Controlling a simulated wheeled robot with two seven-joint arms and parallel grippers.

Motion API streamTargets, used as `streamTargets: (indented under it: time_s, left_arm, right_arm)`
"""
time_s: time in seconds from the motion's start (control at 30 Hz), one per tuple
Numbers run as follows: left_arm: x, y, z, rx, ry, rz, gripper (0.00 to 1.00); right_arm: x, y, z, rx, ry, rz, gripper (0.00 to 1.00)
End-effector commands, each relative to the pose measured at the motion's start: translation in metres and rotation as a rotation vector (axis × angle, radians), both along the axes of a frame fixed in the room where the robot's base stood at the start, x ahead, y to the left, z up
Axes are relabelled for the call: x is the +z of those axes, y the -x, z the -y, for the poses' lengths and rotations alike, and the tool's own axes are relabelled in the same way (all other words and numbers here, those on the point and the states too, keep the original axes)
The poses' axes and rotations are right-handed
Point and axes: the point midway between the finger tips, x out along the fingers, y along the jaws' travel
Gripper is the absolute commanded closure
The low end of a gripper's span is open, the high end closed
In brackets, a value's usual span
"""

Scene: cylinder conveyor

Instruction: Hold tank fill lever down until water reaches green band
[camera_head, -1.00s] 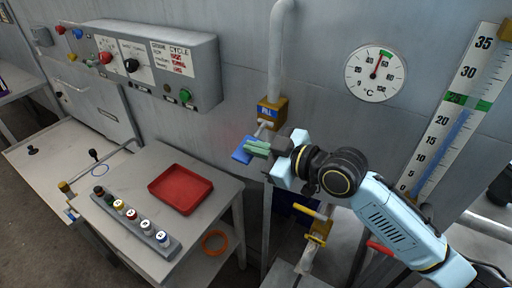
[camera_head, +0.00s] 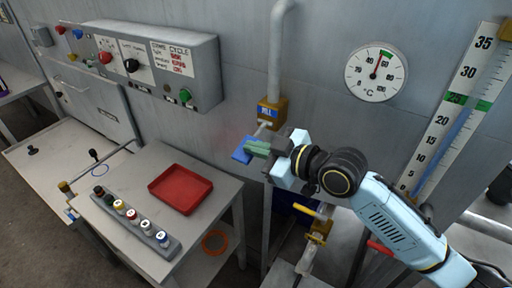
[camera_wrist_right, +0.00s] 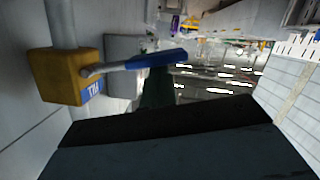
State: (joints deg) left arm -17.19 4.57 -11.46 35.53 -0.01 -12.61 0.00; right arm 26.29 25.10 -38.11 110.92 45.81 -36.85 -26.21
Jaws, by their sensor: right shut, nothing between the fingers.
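The fill lever is a blue paddle (camera_head: 242,150) on a yellow valve box (camera_head: 272,112) marked FILL, below a grey pipe. In the right wrist view the paddle (camera_wrist_right: 157,59) lies beside my dark fingers (camera_wrist_right: 157,88). The tank gauge (camera_head: 440,125) on the right has a numbered scale and a green band (camera_head: 457,99) near 25.
A dial thermometer (camera_head: 376,72) is on the wall. A yellow-handled valve (camera_head: 318,228) sits below my right arm. A control panel (camera_head: 150,60) is above.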

Motion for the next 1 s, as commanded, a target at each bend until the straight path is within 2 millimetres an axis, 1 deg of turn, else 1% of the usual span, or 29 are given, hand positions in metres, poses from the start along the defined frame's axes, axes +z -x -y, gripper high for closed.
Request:
streamTargets:
  time_s: [0.13, 0.23, 0.37, 0.5, 0.6, 0.7, 0.83, 1.0]
  left_arm:
    - [0.000, 0.000, 0.000, 0.000, 0.000, 0.000, 1.00]
    - [0.000, 0.000, 0.000, 0.000, 0.000, 0.000, 1.00]
    - [0.001, 0.000, 0.000, 0.000, 0.000, 0.000, 1.00]
    - [0.002, 0.000, 0.000, 0.000, 0.000, 0.000, 1.00]
    - [0.002, 0.000, 0.000, 0.000, 0.000, 0.000, 1.00]
    - [0.002, 0.000, 0.000, 0.000, 0.000, 0.000, 1.00]
    - [0.002, 0.000, 0.000, 0.000, 0.000, 0.000, 1.00]
    - [0.002, 0.000, 0.000, 0.000, 0.000, 0.000, 1.00]
  right_arm:
    - [0.001, 0.000, 0.000, 0.000, 0.002, -0.002, 1.00]
    - [0.010, -0.001, 0.000, 0.000, 0.003, 0.000, 1.00]
    - [0.035, -0.001, 0.000, 0.000, 0.003, 0.006, 1.00]
    - [0.063, -0.001, 0.000, 0.000, 0.002, 0.005, 1.00]
    - [0.080, 0.000, 0.000, -0.001, 0.001, 0.004, 1.00]
    - [0.092, 0.000, 0.000, 0.000, 0.000, 0.002, 1.00]
    - [0.099, 0.000, 0.000, 0.000, 0.001, 0.001, 1.00]
    - [0.100, 0.000, 0.000, 0.000, -0.001, -0.001, 1.00]
